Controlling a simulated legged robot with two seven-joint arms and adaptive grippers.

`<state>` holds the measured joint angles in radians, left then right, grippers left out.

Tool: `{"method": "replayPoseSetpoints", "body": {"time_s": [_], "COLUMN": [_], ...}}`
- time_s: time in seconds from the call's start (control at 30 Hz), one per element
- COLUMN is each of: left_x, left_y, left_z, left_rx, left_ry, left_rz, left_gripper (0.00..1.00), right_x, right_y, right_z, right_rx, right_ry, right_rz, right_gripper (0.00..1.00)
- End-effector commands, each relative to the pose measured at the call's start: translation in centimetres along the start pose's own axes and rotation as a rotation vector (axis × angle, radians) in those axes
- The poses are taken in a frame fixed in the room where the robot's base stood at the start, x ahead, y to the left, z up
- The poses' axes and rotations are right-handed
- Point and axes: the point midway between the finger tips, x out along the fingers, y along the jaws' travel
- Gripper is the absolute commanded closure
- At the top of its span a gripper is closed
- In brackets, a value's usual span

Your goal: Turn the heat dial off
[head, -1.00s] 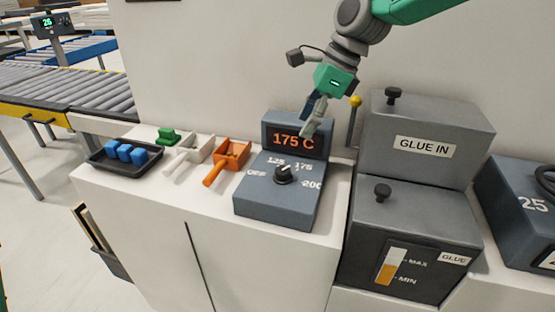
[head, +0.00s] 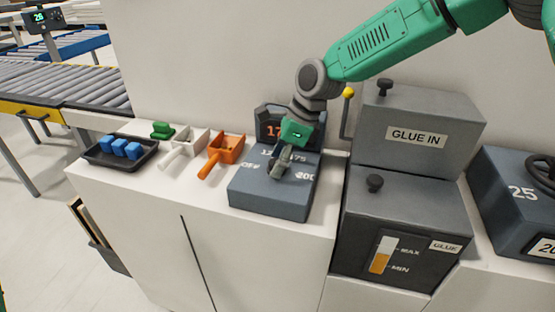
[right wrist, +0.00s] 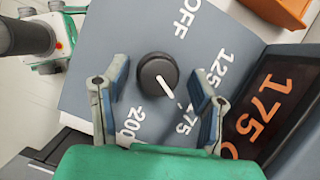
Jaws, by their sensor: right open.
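The heat dial (right wrist: 158,76) is a round black knob with a white pointer line on a blue-grey control box (head: 265,201). In the right wrist view its pointer faces the 175 mark (right wrist: 187,120); the OFF mark (right wrist: 187,17) is at the top. My right gripper (head: 281,166) is open above the box, and in the head view it hides the dial. In the right wrist view its fingers (right wrist: 158,83) stand on either side of the dial, apart from it. The display (right wrist: 262,112) reads 175 C, partly cut off. My left gripper is not in view.
The grey glue box (head: 420,115) and a lever with a yellow knob (head: 348,92) stand right of the control box. An orange scoop (head: 224,150), a white scoop (head: 190,143) and a tray (head: 98,157) of blue blocks lie to the left.

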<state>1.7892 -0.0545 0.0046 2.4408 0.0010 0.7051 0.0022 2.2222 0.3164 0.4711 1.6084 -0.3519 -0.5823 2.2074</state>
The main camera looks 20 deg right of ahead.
Motion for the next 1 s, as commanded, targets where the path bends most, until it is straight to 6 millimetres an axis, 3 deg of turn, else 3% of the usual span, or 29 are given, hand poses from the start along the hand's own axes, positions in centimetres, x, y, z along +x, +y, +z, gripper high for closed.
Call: {"method": "replayPoseSetpoints", "body": {"time_s": [0.1, 0.23, 0.63, 1.0], "left_x": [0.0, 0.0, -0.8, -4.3], "left_y": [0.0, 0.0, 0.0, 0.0], "left_z": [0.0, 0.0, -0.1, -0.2], "left_rx": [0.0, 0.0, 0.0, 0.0], "left_ry": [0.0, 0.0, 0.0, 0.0], "left_rz": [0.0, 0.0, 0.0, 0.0], "left_gripper": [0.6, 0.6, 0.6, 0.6], "right_x": [0.0, -0.1, -0.2, -0.4], "right_y": [0.0, 0.0, -0.1, -0.4], "right_z": [0.0, 0.0, 0.2, 0.4], "right_rx": [0.0, 0.0, -0.039, -0.274], "right_ry": [0.0, 0.0, -0.001, -0.001], "right_rz": [0.0, -0.001, 0.015, 0.11], "right_gripper": [0.51, 0.96, 0.96, 0.96]}}
